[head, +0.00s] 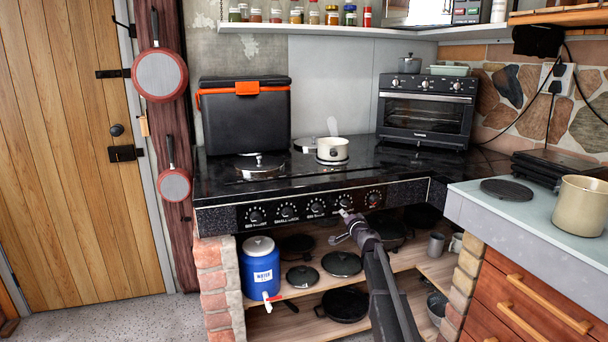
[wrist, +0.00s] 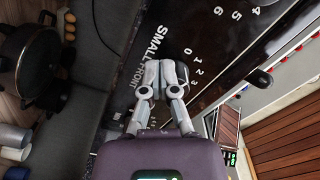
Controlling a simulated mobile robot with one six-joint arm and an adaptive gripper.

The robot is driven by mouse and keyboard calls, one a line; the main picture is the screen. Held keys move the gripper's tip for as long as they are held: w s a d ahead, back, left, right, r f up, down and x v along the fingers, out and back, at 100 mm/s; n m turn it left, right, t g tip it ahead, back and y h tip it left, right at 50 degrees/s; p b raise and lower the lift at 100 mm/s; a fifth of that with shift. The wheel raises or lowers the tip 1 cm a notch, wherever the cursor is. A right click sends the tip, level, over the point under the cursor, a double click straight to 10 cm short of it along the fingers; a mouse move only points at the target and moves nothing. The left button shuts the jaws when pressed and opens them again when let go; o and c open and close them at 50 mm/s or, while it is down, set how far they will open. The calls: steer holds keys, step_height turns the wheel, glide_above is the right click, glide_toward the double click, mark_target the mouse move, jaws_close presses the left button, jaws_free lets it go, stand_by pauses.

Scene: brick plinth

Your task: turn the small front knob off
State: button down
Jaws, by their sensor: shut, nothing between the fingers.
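The small front knob (head: 345,201) is a round black knob with white marks, fourth from the left on the stove's black front panel (head: 225,219). My gripper (head: 345,214) is at the panel just in front of and below this knob and covers part of it. In the wrist view my gripper (wrist: 161,72) has its grey fingers together beside the "SMALL FRONT" lettering and the numbers 0 to 3. The fingers hide much of the knob there, so its setting and whether they touch it cannot be told.
Other knobs flank it, the nearest a black knob (head: 373,198) on the right. A cream pot (head: 332,150) stands on the cooktop. Below are shelves with pans and a blue water container (head: 260,268). A grey counter (head: 540,226) juts out at the right.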

steer(key=shift+a+f+b, duration=0.1)
steer(key=shift+f+b, duration=0.2)
steer(key=shift+b, duration=0.05)
stand_by(0.6)
steer(key=shift+s, duration=0.15)
steer(key=v, duration=0.6)
stand_by(0.4)
steer(key=shift+s+a+r+p, duration=0.3)
steer(key=shift+s+r+p, duration=0.25)
steer(key=shift+r+p, duration=0.25)
steer(key=shift+w, duration=0.2)
steer(key=shift+x, duration=3.35)
